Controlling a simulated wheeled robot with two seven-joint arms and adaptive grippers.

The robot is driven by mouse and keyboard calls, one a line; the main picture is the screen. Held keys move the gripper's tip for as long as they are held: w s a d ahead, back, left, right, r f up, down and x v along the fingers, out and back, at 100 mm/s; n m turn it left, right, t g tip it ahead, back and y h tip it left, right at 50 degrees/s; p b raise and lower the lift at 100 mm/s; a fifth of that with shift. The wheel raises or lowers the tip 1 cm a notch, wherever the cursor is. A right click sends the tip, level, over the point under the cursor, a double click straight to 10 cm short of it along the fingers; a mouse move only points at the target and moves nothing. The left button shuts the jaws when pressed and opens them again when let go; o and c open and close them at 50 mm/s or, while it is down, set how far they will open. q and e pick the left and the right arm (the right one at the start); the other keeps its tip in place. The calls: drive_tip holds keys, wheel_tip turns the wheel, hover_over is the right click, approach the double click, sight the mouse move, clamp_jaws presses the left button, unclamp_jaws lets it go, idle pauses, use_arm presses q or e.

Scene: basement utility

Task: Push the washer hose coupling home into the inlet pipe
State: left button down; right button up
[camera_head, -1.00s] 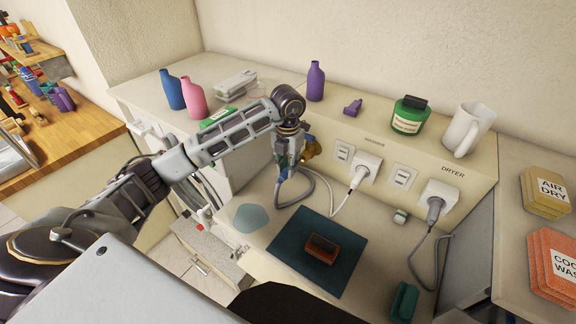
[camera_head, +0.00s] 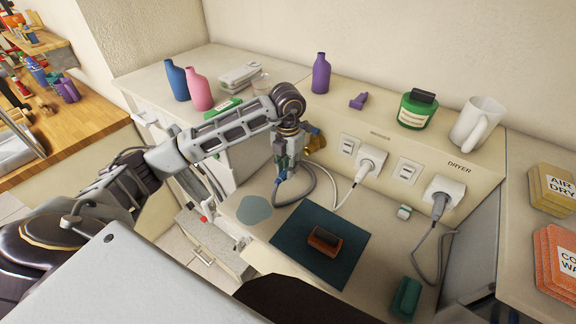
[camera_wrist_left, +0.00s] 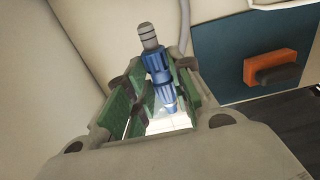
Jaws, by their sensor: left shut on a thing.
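My left gripper (camera_head: 282,168) reaches down in front of the backsplash wall, above the counter. In the left wrist view, its green-padded jaws (camera_wrist_left: 150,112) are shut on the blue ribbed coupling (camera_wrist_left: 160,68). The coupling's grey banded tip sticks out past the jaws, against a pale surface. A brass fitting (camera_head: 317,141), seemingly the inlet pipe, shows on the wall just right of the gripper in the head view. The gripper partly hides it, and I cannot tell whether the coupling touches it. A grey hose (camera_head: 306,192) loops below the gripper. My right gripper is out of view.
A dark teal mat (camera_head: 290,250) carries an orange-brown block (camera_head: 325,240). A green block (camera_head: 406,297) lies at the front right. Bottles and a mug (camera_head: 476,124) stand on the ledge.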

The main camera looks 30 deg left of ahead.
use_arm(q)
drive_tip(key=shift+w+d+b, duration=0.2)
drive_tip(key=shift+w, duration=1)
drive_tip(key=shift+w+d+b, duration=0.15)
drive_tip(key=shift+w+b, duration=0.05)
drive_tip(key=shift+w, duration=0.95)
drive_tip(key=shift+w+d+b, duration=0.15)
drive_tip(key=shift+w+b, duration=0.05)
drive_tip(key=shift+w, duration=0.7)
drive_tip(key=shift+w+d+b, duration=0.1)
drive_tip(key=shift+w+b, duration=0.05)
drive_tip(key=shift+w, duration=0.7)
idle(1.0)
drive_tip(key=c, duration=1.2)
unclamp_jaws()
drive_tip(key=shift+o, duration=0.2)
drive_tip(key=shift+r, duration=0.1)
wheel_tip(320, 180, up, 12)
idle(0.5)
